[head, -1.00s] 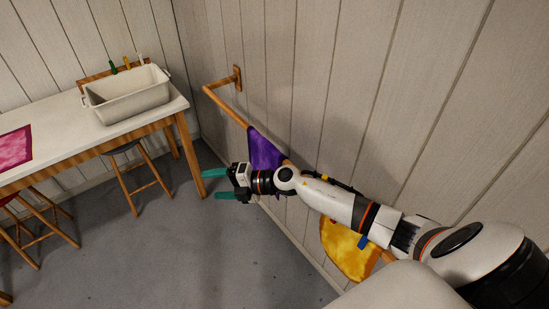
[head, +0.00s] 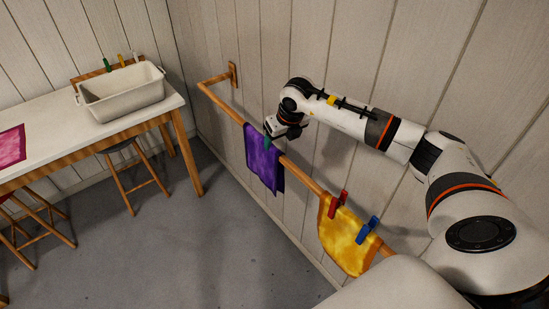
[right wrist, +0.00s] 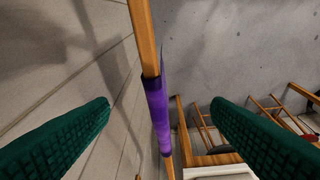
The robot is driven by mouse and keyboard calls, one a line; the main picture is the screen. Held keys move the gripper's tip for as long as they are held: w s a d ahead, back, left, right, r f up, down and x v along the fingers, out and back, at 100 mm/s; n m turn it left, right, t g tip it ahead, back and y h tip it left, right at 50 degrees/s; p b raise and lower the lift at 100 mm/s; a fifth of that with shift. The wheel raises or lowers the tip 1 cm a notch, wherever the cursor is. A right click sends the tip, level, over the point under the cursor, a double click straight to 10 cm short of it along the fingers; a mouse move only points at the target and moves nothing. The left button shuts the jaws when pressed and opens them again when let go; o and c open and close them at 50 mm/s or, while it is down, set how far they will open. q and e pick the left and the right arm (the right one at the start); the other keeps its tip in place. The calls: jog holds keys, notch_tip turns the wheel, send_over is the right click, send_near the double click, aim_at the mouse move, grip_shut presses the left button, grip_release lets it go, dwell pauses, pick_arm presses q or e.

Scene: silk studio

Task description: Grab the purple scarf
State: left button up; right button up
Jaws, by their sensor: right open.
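The purple scarf (head: 262,160) hangs folded over the wooden rail (head: 228,108) along the wall. My right gripper (head: 268,137) is just above the rail at the scarf, partly hidden behind its own wrist. In the right wrist view the scarf (right wrist: 158,110) lies along the rail, between the two green fingers (right wrist: 160,118) of my open right gripper. Both fingers are clear of the cloth, with a gap on each side. My left gripper is not in view.
A yellow scarf (head: 345,240) hangs nearer on the same rail, with a red clip (head: 338,204) and a blue clip (head: 367,230). A table (head: 100,133) at left bears a white tub (head: 122,97) and a pink cloth (head: 10,146). Stools stand around it.

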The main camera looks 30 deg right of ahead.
aim_at(275, 154)
jog(key=b+x, duration=0.3)
jog(key=x, duration=0.2)
jog(key=shift+f, duration=0.4)
jog(key=shift+b+x, duration=0.9)
jog(key=shift+b, duration=0.1)
jog(key=shift+w, duration=0.15)
jog(key=shift+b+x, duration=1.4)
jog(key=shift+x, duration=0.05)
jog(key=shift+c, duration=0.2)
